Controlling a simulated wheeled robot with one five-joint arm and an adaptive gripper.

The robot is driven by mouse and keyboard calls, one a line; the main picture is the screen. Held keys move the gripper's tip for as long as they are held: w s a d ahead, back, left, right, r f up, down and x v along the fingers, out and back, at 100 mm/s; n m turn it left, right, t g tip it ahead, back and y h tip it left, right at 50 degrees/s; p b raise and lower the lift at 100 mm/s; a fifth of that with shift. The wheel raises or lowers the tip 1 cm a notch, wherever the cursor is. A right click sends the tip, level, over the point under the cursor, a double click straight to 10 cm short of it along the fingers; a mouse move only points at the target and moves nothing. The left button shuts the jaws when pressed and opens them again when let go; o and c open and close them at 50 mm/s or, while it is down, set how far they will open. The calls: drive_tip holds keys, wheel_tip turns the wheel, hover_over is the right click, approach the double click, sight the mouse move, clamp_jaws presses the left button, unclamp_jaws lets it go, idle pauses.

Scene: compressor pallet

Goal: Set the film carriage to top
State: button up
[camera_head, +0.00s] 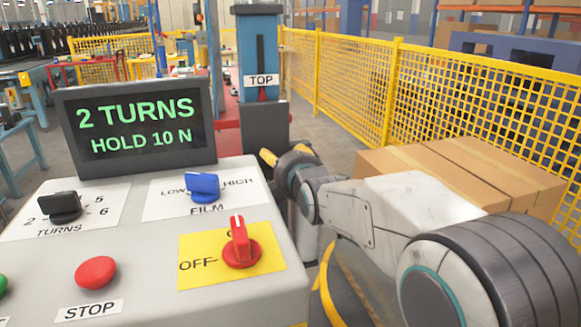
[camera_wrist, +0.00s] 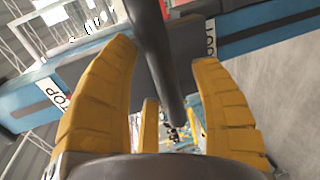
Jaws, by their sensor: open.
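The film mast (camera_head: 258,35) is a blue upright column with a dark slot, behind the control panel. A white TOP label sits on it, with a small red pointer (camera_head: 262,95) just below. A dark grey block (camera_head: 263,125) covers the lower mast; I cannot tell whether it is the carriage. My gripper (camera_head: 268,157) is low in front of this block, mostly hidden by my arm. In the wrist view my gripper (camera_wrist: 166,54) is open, with a dark round bar (camera_wrist: 153,50) running between its yellow fingers. Contact with the bar cannot be told.
The control panel (camera_head: 150,240) has TURNS, FILM and red ON/OFF knobs and a red STOP button. Its screen (camera_head: 138,126) reads 2 TURNS, HOLD 10 N. Cardboard boxes (camera_head: 470,165) stand at the right, beside a yellow mesh fence (camera_head: 430,100).

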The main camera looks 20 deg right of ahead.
drive_tip(key=v, duration=1.1)
drive_tip(key=shift+s, duration=0.3)
drive_tip(key=shift+s, duration=0.1)
